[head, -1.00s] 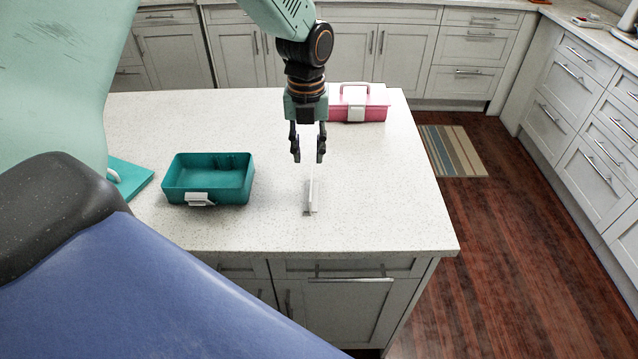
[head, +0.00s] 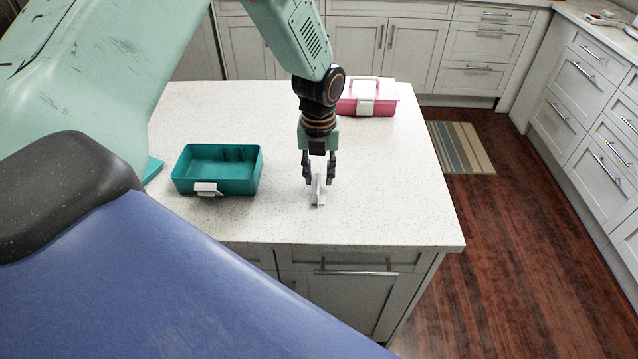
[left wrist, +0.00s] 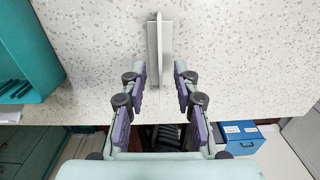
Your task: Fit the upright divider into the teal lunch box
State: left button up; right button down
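The teal lunch box (head: 228,187) stands open on the counter, left of centre in the head view, with a white latch on its front. Its compartment looks empty. The white upright divider (head: 319,199) stands on the counter to the right of the box. My left gripper (head: 318,181) points down over the divider with a finger on either side. Part of the teal box (left wrist: 28,55) shows at the left there. My right gripper is in neither view.
A closed pink box (head: 367,104) with a handle stands at the back right of the counter (head: 390,200). A teal panel (head: 153,169) lies left of the lunch box, mostly hidden by my arm. The counter between divider and lunch box is clear.

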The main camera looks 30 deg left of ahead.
pick_arm(q)
jog(key=shift+c, duration=0.3)
jog(key=shift+w, duration=0.1)
grip_shut()
